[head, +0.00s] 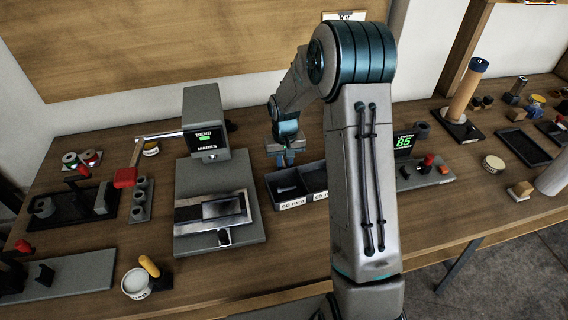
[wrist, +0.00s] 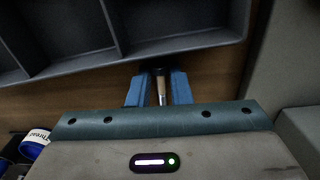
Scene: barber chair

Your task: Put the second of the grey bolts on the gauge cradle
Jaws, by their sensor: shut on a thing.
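My gripper (head: 286,160) is above the back of the divided dark bin, in front of the tabletop's rear part. In the wrist view my gripper (wrist: 158,88) is shut on a slim bolt (wrist: 161,88) with a dark end and a lighter shank, upright between the blue fingers. The gauge (head: 403,143) has a green display reading 85. Its grey base (head: 428,178), with a red knob and small posts, is to the right of my arm. My arm hides its left part, and I cannot make out the cradle clearly.
The divided bin (head: 290,205) has labelled compartments; a small light thing lies in the left one. The bend machine (head: 206,120) stands left of it. A tall cylinder on a dark base (head: 467,90) stands right of the gauge. Bare wood lies in front of the gauge.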

